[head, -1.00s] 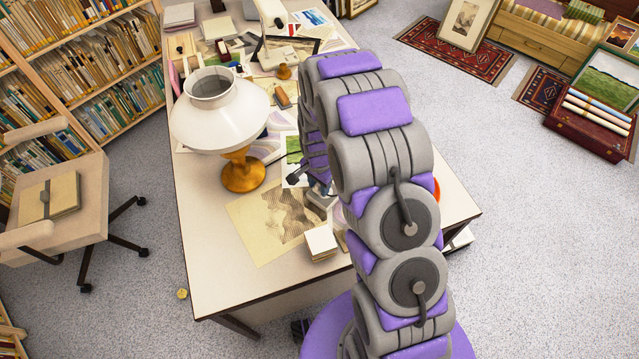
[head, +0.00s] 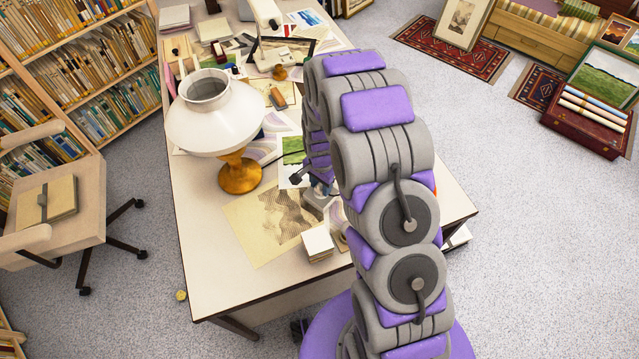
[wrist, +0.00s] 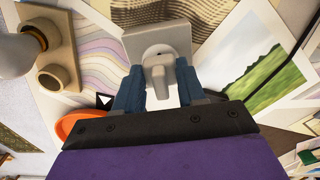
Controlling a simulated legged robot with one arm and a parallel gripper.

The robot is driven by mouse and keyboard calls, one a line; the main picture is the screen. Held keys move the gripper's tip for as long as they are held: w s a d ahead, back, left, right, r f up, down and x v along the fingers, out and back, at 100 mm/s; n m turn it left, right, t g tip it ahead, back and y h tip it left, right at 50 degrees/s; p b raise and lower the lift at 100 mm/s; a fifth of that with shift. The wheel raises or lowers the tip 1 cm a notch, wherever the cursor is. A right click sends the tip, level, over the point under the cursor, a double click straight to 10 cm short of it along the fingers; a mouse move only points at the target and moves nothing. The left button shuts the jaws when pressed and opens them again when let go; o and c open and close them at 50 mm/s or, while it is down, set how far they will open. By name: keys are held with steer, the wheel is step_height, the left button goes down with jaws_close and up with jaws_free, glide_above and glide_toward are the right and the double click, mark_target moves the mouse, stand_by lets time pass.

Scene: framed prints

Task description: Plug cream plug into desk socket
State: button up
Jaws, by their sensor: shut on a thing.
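In the wrist view, my gripper (wrist: 158,76) is shut on the cream plug (wrist: 160,73), with one blue finger on each side of it. The plug's far end overlaps the round face of the grey-white desk socket (wrist: 178,40). I cannot tell whether it touches the face, or whether its pins are in. Part of the socket (head: 314,206) shows just left of the arm, on the desk.
The cream desk (head: 205,283) holds a white-shaded lamp (head: 213,125), a brown print (head: 268,225) and a pale block (head: 318,242) near the socket. An orange disc (wrist: 76,125) lies close to my gripper. The desk's front left corner is bare.

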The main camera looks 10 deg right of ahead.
steer(key=shift+d+f, duration=0.15)
steer(key=shift+f, duration=0.1)
steer(key=shift+f, duration=0.15)
steer(key=o, duration=0.8)
steer(key=shift+a, duration=0.25)
steer(key=shift+o, duration=1.3)
steer(key=shift+d, duration=0.15)
step_height(320, 180, up, 17)
steer(key=p, duration=0.3)
